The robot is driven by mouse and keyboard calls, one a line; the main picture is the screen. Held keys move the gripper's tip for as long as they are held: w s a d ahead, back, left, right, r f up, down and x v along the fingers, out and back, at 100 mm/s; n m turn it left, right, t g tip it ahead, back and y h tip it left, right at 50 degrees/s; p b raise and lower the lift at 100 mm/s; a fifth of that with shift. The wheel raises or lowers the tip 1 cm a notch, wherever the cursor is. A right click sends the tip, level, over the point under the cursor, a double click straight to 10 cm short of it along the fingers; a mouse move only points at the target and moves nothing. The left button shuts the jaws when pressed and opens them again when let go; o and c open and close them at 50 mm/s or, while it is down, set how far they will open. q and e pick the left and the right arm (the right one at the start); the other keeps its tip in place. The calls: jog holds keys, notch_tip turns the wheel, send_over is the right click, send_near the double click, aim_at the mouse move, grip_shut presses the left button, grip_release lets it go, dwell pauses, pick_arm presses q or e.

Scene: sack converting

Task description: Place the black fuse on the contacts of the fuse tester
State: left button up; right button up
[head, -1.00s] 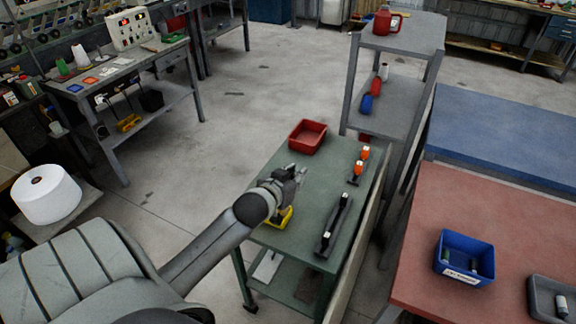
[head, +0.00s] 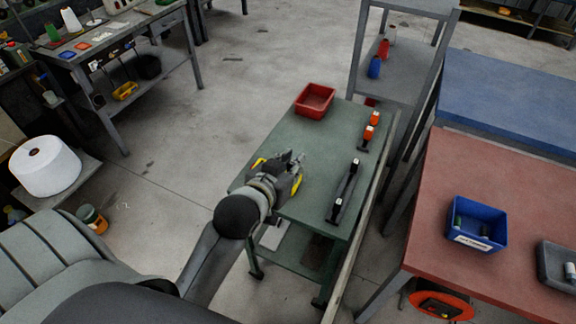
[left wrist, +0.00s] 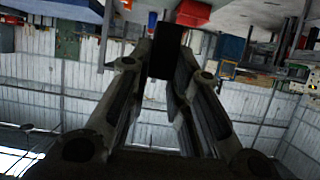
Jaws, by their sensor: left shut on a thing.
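My left gripper (head: 292,165) reaches over the near left part of the green table (head: 290,205). In the left wrist view its fingers (left wrist: 165,75) are closed on a dark block, the black fuse (left wrist: 167,52). In the head view the gripper hides the fuse. A yellow object (head: 297,186) shows on both sides of the gripper, mostly hidden by it; it may be the fuse tester, and its contacts cannot be seen. Whether the fuse touches it I cannot tell. My right gripper is not in view.
On the green table, a long black holder (head: 345,192) with upright end blocks lies to the right. Orange-and-black pieces (head: 368,132) stand behind it, and a red bin (head: 315,101) is at the far end. A red-topped table (head: 490,180) with a blue bin (head: 478,228) stands right.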

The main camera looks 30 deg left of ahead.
pick_arm(q)
jog(key=w+a+f, duration=0.1)
jog(key=w+f, duration=0.1)
jog(key=f, duration=0.1)
jog(key=w+a+f+p, duration=0.1)
jog(key=w+a+f, duration=0.1)
jog(key=w+f, duration=0.1)
jog(key=w+a+f+p, duration=0.1)
jog(key=w+f, duration=0.1)
jog(key=f, duration=0.2)
jog(key=shift+w+a+f, duration=0.15)
jog(key=shift+w+a, duration=0.05)
jog(key=shift+w, duration=0.2)
jog(key=shift+f, duration=0.2)
jog(key=shift+f+b, duration=0.3)
jog(key=shift+f, duration=0.2)
jog(key=shift+f, duration=0.1)
jog(key=o, duration=0.8)
